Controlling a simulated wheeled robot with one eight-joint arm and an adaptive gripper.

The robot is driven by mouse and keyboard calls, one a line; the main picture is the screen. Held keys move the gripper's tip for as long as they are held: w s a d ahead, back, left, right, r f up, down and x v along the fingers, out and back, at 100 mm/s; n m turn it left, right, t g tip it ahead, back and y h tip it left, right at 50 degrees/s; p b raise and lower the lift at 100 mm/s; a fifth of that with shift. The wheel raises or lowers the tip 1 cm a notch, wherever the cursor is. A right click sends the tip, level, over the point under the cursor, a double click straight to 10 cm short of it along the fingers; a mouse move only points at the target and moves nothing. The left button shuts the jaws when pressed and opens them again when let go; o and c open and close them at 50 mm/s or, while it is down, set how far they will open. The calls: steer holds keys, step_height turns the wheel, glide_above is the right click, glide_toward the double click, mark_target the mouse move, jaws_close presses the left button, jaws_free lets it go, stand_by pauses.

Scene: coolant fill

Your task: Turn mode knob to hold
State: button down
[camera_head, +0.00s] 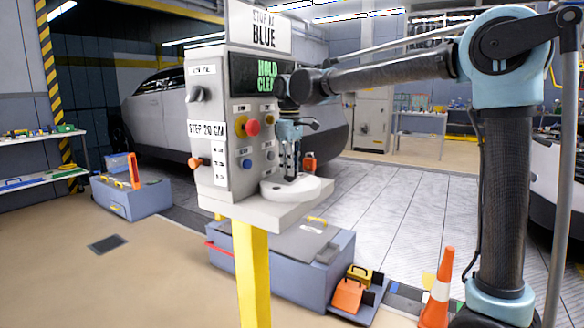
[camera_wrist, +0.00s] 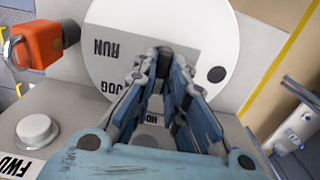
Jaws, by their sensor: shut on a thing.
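The white round dial plate (camera_wrist: 215,30) lies on the console's grey shelf, with RUN and JOG labels at its left in the wrist view. A third label, partly covered and starting with HO, shows between my fingers. The plate also shows in the head view (camera_head: 308,188). My gripper (camera_wrist: 167,65) reaches down over the plate and is shut on the mode knob, which the fingers mostly hide. I cannot read where its pointer stands. In the head view, my gripper (camera_head: 291,176) points down at the plate. The green screen (camera_head: 266,75) reads HOLD and a cut-off second word.
An orange-capped part (camera_wrist: 42,45) and a white button (camera_wrist: 37,130) by an FWD label sit beside the plate. The console face holds a red button (camera_head: 252,127) and other controls close to my gripper. A traffic cone (camera_head: 438,290) stands on the floor at right.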

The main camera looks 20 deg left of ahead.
steer(key=shift+w+d+r, duration=0.1)
steer(key=shift+w, duration=0.25)
steer(key=c, duration=1.6)
jaws_free()
steer(key=shift+w+d, duration=0.1)
steer(key=shift+s, duration=0.2)
step_height(320, 180, up, 12)
steer(key=shift+w, duration=0.15)
